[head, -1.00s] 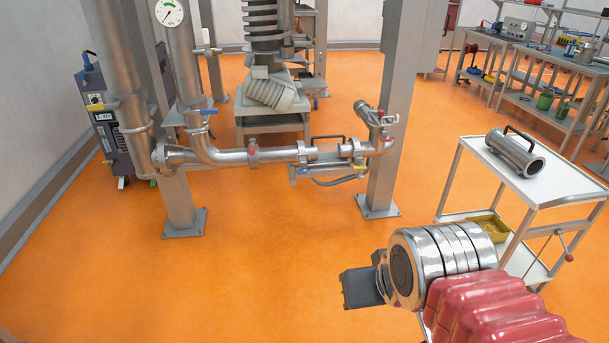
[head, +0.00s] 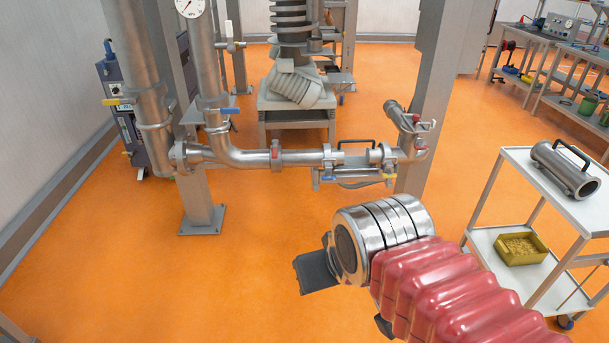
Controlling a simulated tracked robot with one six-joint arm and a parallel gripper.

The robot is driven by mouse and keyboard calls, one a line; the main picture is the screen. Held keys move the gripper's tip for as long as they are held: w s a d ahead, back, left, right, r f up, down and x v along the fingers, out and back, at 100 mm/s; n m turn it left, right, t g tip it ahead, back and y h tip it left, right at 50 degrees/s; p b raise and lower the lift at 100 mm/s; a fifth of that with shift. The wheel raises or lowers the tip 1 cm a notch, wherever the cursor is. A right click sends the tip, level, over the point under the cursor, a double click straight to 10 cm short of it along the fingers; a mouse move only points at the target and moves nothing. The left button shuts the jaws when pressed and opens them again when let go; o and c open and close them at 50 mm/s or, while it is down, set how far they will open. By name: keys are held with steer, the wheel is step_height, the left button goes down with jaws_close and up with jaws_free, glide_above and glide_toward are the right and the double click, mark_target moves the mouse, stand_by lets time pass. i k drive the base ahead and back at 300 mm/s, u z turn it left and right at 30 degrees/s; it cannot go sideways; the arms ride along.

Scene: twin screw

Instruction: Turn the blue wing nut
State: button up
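A small blue piece (head: 328,178), which looks like the blue wing nut, sits at the underside of the clamp (head: 327,160) on the left end of the short pipe section with a black handle. It is too small to tell its turn angle. A blue lever (head: 230,111) also shows higher up, on the bent pipe (head: 213,85). My gripper (head: 310,274) is a dark grey shape at the end of my arm, in front of and below the pipe, well apart from it. Its fingers cannot be told apart.
A red wing nut (head: 275,153) and a yellow one (head: 389,177) sit on other clamps. A grey post (head: 428,95) stands behind the pipe's right end. At right, a white trolley (head: 545,180) holds a steel cylinder (head: 566,168) and a yellow bin (head: 521,249). Orange floor before the pipe is clear.

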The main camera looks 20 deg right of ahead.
mark_target(329, 176)
steer(key=u, duration=0.45)
steer(key=i, duration=1.35)
steer(key=u, duration=0.05)
